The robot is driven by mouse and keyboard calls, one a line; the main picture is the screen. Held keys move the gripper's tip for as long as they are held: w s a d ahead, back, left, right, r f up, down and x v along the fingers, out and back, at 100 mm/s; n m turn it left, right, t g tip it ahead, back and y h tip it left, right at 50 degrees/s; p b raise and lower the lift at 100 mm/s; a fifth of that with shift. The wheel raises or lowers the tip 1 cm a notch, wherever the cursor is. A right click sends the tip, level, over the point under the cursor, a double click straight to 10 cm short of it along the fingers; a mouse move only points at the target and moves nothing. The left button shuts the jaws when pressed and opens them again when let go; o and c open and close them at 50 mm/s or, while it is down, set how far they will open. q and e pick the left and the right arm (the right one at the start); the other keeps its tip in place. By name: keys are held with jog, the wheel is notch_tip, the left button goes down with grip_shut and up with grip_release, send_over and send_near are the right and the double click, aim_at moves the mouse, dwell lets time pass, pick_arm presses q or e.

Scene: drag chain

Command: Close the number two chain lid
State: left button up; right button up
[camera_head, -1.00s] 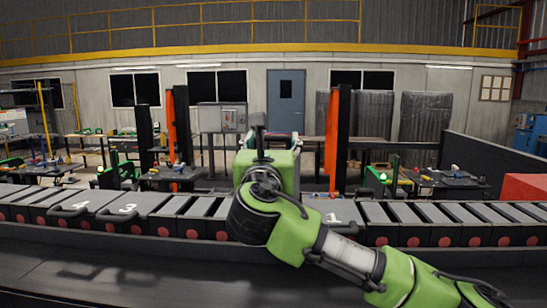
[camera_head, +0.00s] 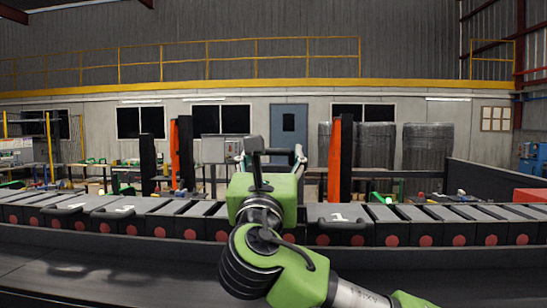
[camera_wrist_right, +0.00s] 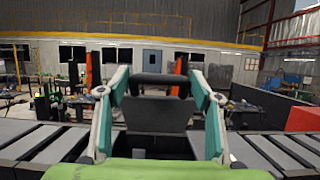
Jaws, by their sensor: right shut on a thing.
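The number two chain lid (camera_wrist_right: 157,118) is a dark grey panel with a black handle bar (camera_wrist_right: 162,79) along its top. In the right wrist view it stands raised and tilted, between the two fingers. Its number does not show. My right gripper (camera_wrist_right: 160,92) is shut on this lid, one teal finger at each side. In the head view my right gripper (camera_head: 270,158) is above the chain, between lid three (camera_head: 125,211) and lid one (camera_head: 337,214), and its green body hides most of the lid. My left gripper is not in view.
The drag chain (camera_head: 455,221) runs across the whole width with closed grey lids and red discs. Orange-and-black posts (camera_head: 340,160) stand behind it. A dark belt (camera_head: 120,275) lies clear in front.

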jog(key=shift+a+f, duration=0.15)
jog(key=shift+f, duration=0.15)
jog(key=o, duration=1.3)
jog(key=shift+w+a, duration=0.1)
jog(key=shift+w, duration=0.05)
jog(key=shift+r, duration=0.1)
jog(key=v, duration=0.7)
jog(key=shift+s, duration=0.3)
